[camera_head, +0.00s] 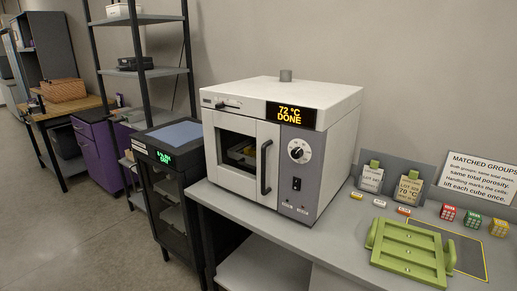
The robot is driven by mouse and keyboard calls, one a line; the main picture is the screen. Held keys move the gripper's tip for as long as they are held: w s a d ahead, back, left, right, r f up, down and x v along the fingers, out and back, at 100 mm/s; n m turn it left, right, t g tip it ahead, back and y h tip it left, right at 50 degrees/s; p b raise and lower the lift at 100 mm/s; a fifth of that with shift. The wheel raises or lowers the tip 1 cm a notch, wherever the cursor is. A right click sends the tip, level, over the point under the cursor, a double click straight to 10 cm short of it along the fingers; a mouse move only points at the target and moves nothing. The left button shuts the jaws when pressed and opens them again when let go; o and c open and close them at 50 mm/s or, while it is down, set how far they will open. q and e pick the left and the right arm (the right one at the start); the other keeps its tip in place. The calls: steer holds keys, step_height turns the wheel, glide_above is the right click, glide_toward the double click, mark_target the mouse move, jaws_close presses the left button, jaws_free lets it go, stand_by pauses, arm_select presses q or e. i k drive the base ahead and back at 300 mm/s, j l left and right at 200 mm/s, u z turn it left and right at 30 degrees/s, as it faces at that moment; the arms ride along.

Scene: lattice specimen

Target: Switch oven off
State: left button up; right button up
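The oven (282,146) is a white box with a grey control panel on the grey bench. Its display (290,114) reads "72 °C DONE" in lit yellow letters. The panel has a round dial (299,151) and, below it, a small dark switch (296,184); I cannot tell the switch's position at this size. The oven door (236,160) is shut, with a dark upright handle (266,168) on its right side. Something yellow shows dimly through the door window. Neither of my grippers is in view.
A green tray with handles (410,250) lies on the bench right of the oven. Several small coloured cubes (447,212), lot cards (408,190) and a sign (480,178) stand behind it. A dark cabinet (170,195) and a shelf rack stand left. The floor (90,245) at front left is clear.

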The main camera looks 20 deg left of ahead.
mark_target(296, 183)
steer(key=i+j, duration=0.1)
steer(key=j, duration=0.8)
steer(key=i+j, duration=0.15)
steer(key=j, duration=0.35)
steer(key=i+j, duration=0.1)
steer(key=j, duration=0.35)
